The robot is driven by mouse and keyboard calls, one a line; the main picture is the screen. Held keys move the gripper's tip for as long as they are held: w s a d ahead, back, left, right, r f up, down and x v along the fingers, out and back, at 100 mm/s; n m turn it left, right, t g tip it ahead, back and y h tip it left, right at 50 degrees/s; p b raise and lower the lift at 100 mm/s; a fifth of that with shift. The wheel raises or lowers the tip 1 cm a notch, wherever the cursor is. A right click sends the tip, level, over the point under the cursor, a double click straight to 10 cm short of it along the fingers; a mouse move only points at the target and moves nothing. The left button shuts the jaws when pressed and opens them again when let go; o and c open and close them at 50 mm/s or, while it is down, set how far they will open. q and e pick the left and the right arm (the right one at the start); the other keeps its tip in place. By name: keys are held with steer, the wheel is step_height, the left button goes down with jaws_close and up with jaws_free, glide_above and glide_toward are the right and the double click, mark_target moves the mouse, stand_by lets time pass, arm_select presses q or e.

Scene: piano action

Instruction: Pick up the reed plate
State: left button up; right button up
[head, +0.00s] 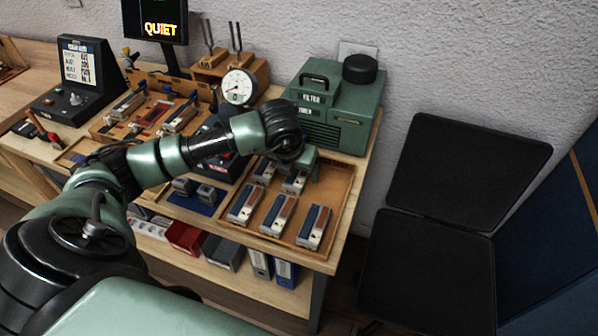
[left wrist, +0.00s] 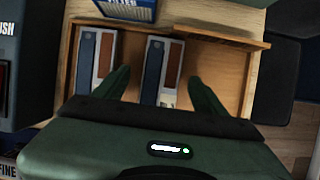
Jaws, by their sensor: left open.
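Several small blocks with a blue strip, a brown strip and pale metal ends lie in a shallow wooden tray (head: 337,186); they look like reed plates. My left gripper (head: 306,172) is over the back part of the tray, pointing down, and is open. In the left wrist view its fingers (left wrist: 160,92) stand on either side of one reed plate (left wrist: 153,65), which also shows partly under the gripper in the head view (head: 293,184). I see no contact. A second plate (left wrist: 84,58) lies to the left, outside the fingers. My right gripper is not in view.
A green filter box (head: 345,110) stands right behind the tray. A dial gauge (head: 237,87) and wooden rack stand to the left. Blue pads with small metal blocks (head: 206,193) lie left of the tray.

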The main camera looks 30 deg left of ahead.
arm_select(q)
steer(key=shift+w+f, duration=0.1)
steer(key=shift+f, duration=0.1)
steer(key=c, duration=1.5)
jaws_close()
steer(key=shift+r, duration=0.15)
